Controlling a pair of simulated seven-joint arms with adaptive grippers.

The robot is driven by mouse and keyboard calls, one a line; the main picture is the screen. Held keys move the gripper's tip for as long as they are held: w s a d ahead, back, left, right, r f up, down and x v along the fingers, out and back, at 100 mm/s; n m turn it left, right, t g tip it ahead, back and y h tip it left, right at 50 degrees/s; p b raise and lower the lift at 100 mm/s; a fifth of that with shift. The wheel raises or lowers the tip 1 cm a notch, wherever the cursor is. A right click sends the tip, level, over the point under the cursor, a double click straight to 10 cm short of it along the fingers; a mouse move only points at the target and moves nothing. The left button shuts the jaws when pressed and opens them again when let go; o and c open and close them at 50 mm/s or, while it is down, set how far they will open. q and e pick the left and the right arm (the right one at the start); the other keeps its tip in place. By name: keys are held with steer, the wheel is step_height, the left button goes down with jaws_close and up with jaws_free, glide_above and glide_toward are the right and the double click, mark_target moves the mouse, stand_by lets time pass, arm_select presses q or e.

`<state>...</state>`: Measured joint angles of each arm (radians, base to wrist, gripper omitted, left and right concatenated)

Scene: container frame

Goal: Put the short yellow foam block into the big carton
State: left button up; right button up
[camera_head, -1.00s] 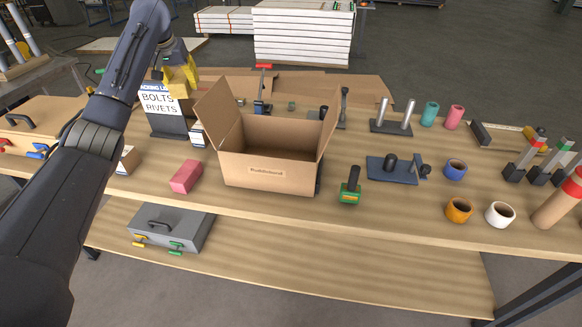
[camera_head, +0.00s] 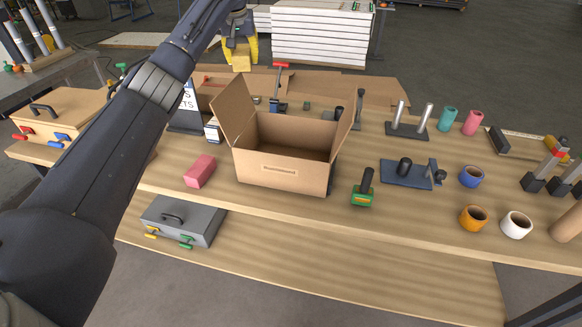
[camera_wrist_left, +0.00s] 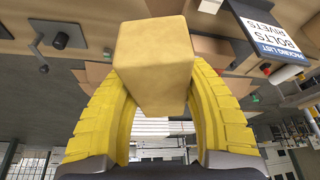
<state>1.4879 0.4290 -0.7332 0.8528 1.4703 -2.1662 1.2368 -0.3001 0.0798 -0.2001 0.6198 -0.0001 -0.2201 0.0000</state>
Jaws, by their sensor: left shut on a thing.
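My left gripper (camera_head: 240,57) has yellow fingers and is shut on the short yellow foam block (camera_head: 241,63), held in the air above the back left of the bench. In the left wrist view the yellow foam block (camera_wrist_left: 155,62) fills the space between the two curved fingers (camera_wrist_left: 156,100). The big carton (camera_head: 282,173) stands open on the bench with its flaps spread, in front of and to the right of the gripper. Its visible inside looks empty, but its floor is partly hidden. My right gripper is not in view.
A pink block (camera_head: 200,171) lies left of the carton. A green-based stamp-like tool (camera_head: 363,195) stands to its right. A packing-list sign (camera_head: 186,108) is partly hidden behind my left arm. Cups, including a blue one (camera_head: 471,176), stand at the right.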

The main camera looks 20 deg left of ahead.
arm_select(q)
steer(key=s+d+f+m+h, duration=0.25)
steer(key=d+f+m, duration=0.3)
steer(key=d, duration=0.35)
steer(key=s+d+f+m+h, duration=0.2)
steer(key=s+d+f+m, duration=0.3)
steer(key=d, duration=0.3)
steer(key=m, duration=0.2)
glide_toward(290, 155)
steer(key=shift+g, duration=0.4)
steer(key=d+f, duration=0.1)
steer(key=f, duration=0.1)
steer(key=d+f, duration=0.2)
steer(key=f, duration=0.1)
steer(key=shift+w+d+f, duration=0.1)
steer(key=shift+d+f, duration=0.2)
steer(key=shift+f, duration=0.05)
steer(key=shift+f, duration=0.1)
steer(key=o, duration=0.8)
steer(key=v, duration=1.2)
steer(key=shift+a, duration=0.1)
